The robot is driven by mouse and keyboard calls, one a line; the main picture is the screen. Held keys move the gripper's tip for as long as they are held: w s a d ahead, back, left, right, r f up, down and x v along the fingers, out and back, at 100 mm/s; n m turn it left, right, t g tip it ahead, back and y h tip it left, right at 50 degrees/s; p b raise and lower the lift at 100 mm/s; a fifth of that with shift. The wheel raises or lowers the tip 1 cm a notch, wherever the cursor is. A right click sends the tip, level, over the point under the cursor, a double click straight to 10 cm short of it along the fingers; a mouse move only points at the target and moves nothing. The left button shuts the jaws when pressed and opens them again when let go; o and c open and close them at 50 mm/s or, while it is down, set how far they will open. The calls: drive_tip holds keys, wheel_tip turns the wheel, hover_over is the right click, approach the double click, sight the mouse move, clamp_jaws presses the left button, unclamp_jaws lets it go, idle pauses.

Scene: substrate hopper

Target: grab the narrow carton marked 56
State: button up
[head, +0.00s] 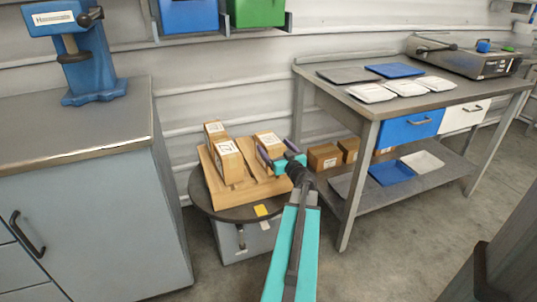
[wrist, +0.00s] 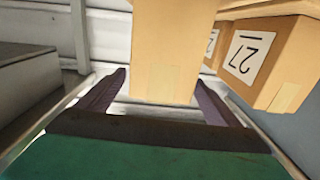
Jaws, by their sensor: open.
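I cannot read the number 56 on any carton. A tan carton (wrist: 172,45) stands straight ahead in the wrist view, in line with the gap between my fingers. Its label does not show there. In the head view this appears to be the right carton (head: 266,138) on the wooden board, with a top label too small to read. My gripper (head: 277,152) is open at this carton's near side, fingers spread to its left and right. In the wrist view the gripper (wrist: 162,80) has purple fingers; whether they touch the carton is unclear.
A carton seemingly marked 27 (wrist: 268,58) stands close on the right in the wrist view; it appears as the front left carton (head: 229,163) in the head view. Another carton (head: 213,130) stands behind. The wooden board (head: 236,201) rests on a round dark table (head: 205,203).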

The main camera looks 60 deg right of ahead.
sight(269, 139)
drive_tip(key=shift+x, duration=2.6)
drive_tip(key=shift+r, duration=0.15)
drive_tip(key=c, duration=2)
drive_tip(key=shift+c, duration=0.2)
drive_tip(key=shift+r, duration=0.1)
